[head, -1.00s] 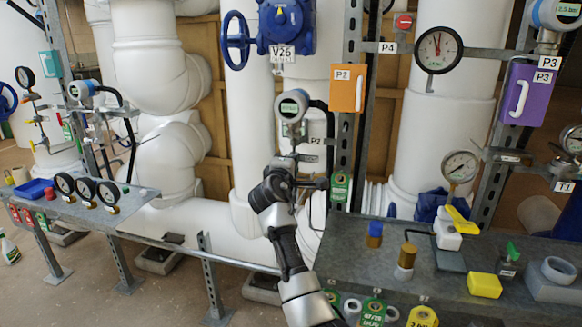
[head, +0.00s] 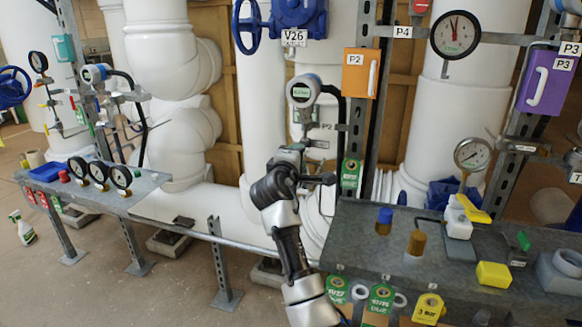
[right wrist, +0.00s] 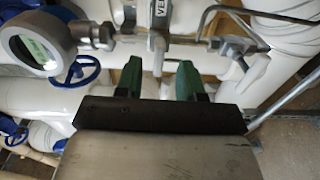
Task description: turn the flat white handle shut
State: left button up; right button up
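A pale flat strip lettered "VE" (right wrist: 158,38) hangs upright on the pipework in the right wrist view; it may be the white handle, but I cannot tell for sure. My right gripper (right wrist: 158,82) is open, with its two green fingertips apart. The strip's lower end shows between and beyond them, with no visible contact. In the head view my right arm rises to the pipework below the round P2 transmitter (head: 303,91); its fingertips are hidden there. The transmitter also shows in the right wrist view (right wrist: 35,42). My left gripper is not in view.
A grey metal lever (right wrist: 238,46) and a bent thin pipe (right wrist: 225,12) lie right of the strip. An orange P2 box (head: 361,73) and a steel post stand right of the transmitter. A grey bench (head: 400,262) with several fittings stands at front right.

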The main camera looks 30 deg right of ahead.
jog(key=v, duration=0.6)
jog(key=shift+s+a, duration=0.2)
